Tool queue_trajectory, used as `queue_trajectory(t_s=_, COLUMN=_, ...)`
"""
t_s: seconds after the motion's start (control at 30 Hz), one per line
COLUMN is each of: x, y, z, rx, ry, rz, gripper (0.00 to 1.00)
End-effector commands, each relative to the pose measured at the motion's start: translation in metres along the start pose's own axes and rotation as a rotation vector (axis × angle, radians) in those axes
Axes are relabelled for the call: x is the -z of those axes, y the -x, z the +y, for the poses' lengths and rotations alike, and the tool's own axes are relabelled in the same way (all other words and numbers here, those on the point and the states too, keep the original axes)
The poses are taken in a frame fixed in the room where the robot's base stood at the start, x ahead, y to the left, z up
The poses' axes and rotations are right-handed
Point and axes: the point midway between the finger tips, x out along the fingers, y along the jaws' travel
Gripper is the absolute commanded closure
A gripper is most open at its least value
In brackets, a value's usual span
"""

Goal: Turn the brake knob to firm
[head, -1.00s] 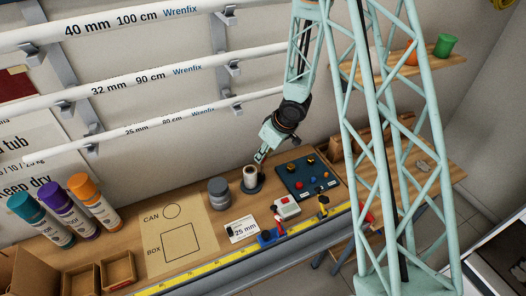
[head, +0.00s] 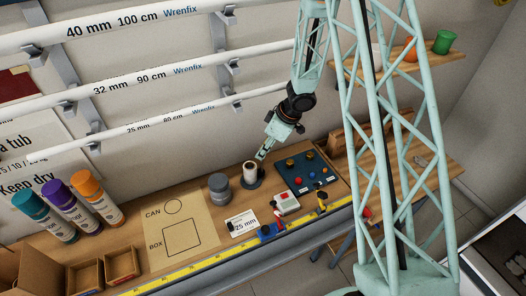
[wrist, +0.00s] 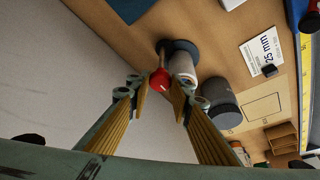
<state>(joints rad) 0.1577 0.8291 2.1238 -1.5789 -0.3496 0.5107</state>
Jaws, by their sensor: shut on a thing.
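The brake knob (wrist: 159,79) is red with a pale mark and shows in the wrist view beside a white roll (wrist: 183,66) on a dark round base (wrist: 179,47). My gripper (wrist: 162,88) has its two fingers on either side of the knob, shut on it. In the head view my gripper (head: 262,155) reaches down to the roll (head: 250,169) on its stand, and the knob is too small or hidden there. I cannot read any firm setting.
A grey can (head: 219,187) stands left of the roll. A dark blue panel (head: 306,173) with knobs lies to the right. The wall is close behind.

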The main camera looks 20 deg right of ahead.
Motion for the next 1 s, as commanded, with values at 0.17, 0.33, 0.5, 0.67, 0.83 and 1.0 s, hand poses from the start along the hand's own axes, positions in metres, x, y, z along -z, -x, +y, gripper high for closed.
queue_trajectory(t_s=0.17, x=0.0008, y=0.0000, z=0.0014, rx=0.017, ry=0.045, rz=0.001, gripper=0.91)
queue_trajectory(t_s=0.33, x=0.0003, y=0.0002, z=0.0013, rx=0.029, ry=0.074, rz=0.000, gripper=0.91)
queue_trajectory(t_s=0.5, x=0.0000, y=0.0002, z=0.0009, rx=0.035, ry=0.085, rz=-0.001, gripper=0.91)
queue_trajectory(t_s=0.67, x=-0.0002, y=0.0002, z=0.0008, rx=0.036, ry=0.087, rz=-0.001, gripper=0.91)
queue_trajectory(t_s=0.83, x=-0.0002, y=0.0002, z=0.0008, rx=0.036, ry=0.087, rz=-0.001, gripper=0.91)
queue_trajectory(t_s=1.0, x=-0.0003, y=0.0002, z=0.0008, rx=0.036, ry=0.086, rz=-0.001, gripper=0.70)
